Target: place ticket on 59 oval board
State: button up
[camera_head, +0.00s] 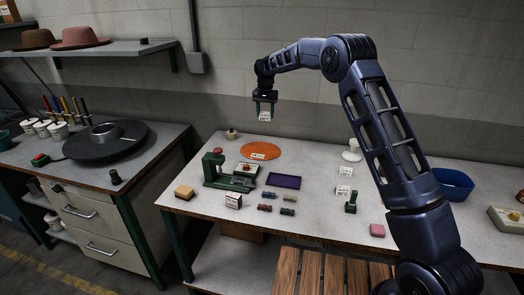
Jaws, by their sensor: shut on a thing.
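My gripper (264,104) is high above the right-hand table, in front of the grey wall. It is shut on a small white ticket (264,116) with dark print, which hangs below the fingers. An orange oval board (262,148) lies flat at the back left of the table, lower in the picture than the ticket and apart from it. A small white label with dark marks (258,156) shows at the board's front edge; its print is too small to read. Two more white printed cards (345,172) stand or lie to the right of the board.
A green press (213,170) stands in front of the board. A purple tray (284,181), several small blocks, a white stand (352,150) and a blue bowl (453,184) are on the table. A wooden slatted surface is in front.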

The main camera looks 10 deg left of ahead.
aim_at(265, 153)
notch_tip(265, 153, down, 20)
jog(key=shift+r, duration=0.2)
dwell(0.4)
jog(key=shift+f, duration=0.15)
jog(key=o, duration=0.9)
notch_tip(265, 153, up, 12)
jog(key=shift+r, duration=0.15)
